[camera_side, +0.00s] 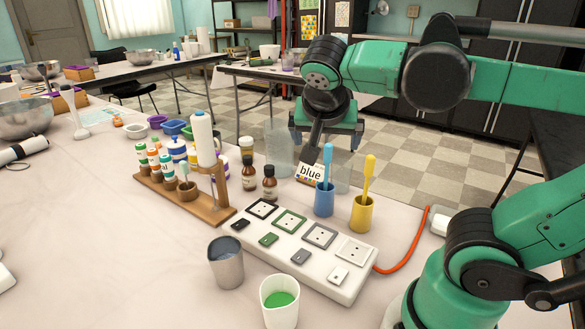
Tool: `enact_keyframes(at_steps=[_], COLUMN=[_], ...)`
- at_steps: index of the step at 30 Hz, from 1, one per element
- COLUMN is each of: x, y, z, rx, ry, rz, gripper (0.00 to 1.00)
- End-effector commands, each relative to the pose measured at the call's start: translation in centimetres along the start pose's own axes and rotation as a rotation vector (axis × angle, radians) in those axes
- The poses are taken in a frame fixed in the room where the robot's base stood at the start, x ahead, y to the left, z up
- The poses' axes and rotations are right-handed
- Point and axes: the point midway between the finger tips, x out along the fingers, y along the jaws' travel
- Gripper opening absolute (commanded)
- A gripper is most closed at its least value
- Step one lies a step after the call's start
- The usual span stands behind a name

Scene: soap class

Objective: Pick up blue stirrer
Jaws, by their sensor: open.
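The blue stirrer (327,163) has a light blue paddle-shaped top and stands upright in a blue cup (324,200) on the table. How far the fingers are from the stirrer in depth is hard to tell.
A yellow stirrer (369,174) stands in a yellow cup (362,214) to the right. A white socket strip (318,267) with an orange cord lies in front. A grey cup (226,263), a cup of green liquid (279,302), brown bottles (269,184) and a wooden rack (190,200) stand nearby.

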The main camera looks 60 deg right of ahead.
Motion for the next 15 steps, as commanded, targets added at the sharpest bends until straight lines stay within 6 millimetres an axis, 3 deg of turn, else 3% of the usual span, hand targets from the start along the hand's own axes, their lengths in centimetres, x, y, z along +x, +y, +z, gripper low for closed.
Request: enact_keyframes(at_steps=[3,7,15], x=[-0.9,-0.6,1.7], y=[0.0,-0.4,-3.6], z=[0.0,1.1,6.9], rx=[-0.004,-0.087,-0.593], ry=[-0.001,-0.045,-0.179], rz=[-0.002,-0.041,-0.406], gripper=[1.0,1.0,1.0])
